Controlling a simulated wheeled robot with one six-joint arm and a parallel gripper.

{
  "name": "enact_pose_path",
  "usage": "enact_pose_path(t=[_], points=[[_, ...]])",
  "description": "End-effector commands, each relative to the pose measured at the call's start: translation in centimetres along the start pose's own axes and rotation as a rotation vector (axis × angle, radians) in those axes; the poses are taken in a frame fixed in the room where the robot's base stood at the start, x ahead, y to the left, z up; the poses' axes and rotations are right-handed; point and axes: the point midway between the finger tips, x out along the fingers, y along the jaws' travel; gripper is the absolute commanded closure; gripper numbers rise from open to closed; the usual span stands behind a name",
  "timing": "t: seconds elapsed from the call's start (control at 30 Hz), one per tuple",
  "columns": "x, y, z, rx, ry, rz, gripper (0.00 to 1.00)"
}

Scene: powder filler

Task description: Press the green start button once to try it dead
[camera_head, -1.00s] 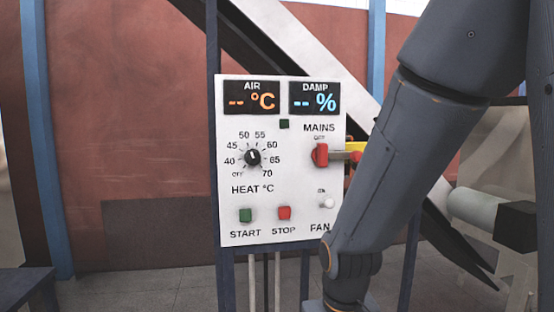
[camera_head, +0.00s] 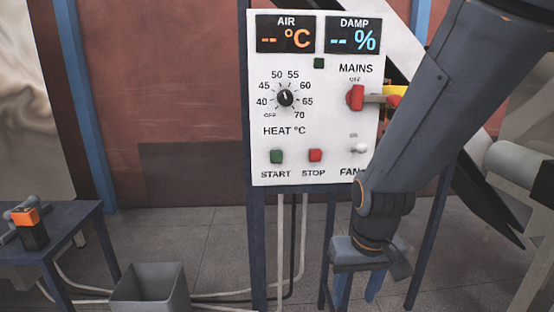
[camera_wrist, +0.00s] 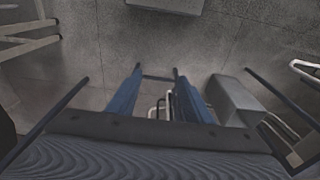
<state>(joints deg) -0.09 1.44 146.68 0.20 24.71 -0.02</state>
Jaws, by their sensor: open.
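The green start button (camera_head: 277,156) is at the lower left of the white control panel (camera_head: 315,180), above the word START. The red stop button (camera_head: 315,155) is just right of it. My gripper (camera_head: 357,292) hangs below and right of the panel, pointing down, well apart from the button. Its two blue fingers are spread and empty; they also show in the wrist view (camera_wrist: 156,75), over the floor. The red mains switch (camera_head: 355,97) sits below the word OFF. The air display (camera_head: 285,34) and damp display (camera_head: 353,36) show dashes.
A heat dial (camera_head: 285,98) and fan toggle (camera_head: 361,148) are on the panel; my arm partly covers the FAN label. A blue table (camera_head: 75,218) stands left, a grey bin (camera_head: 150,290) on the floor.

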Motion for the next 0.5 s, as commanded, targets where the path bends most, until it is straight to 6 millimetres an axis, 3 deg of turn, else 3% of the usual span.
enact_pose_path(t=[0.03, 0.27, 0.5], points=[[0.0, 0.0, 0.0, 0.0, 0.0, 0.0, 0.59], [0.0, 0.0, 0.0, 0.0, 0.0, 0.0, 0.98], [0.0, 0.0, 0.0, 0.0, 0.0, 0.0, 1.0]])
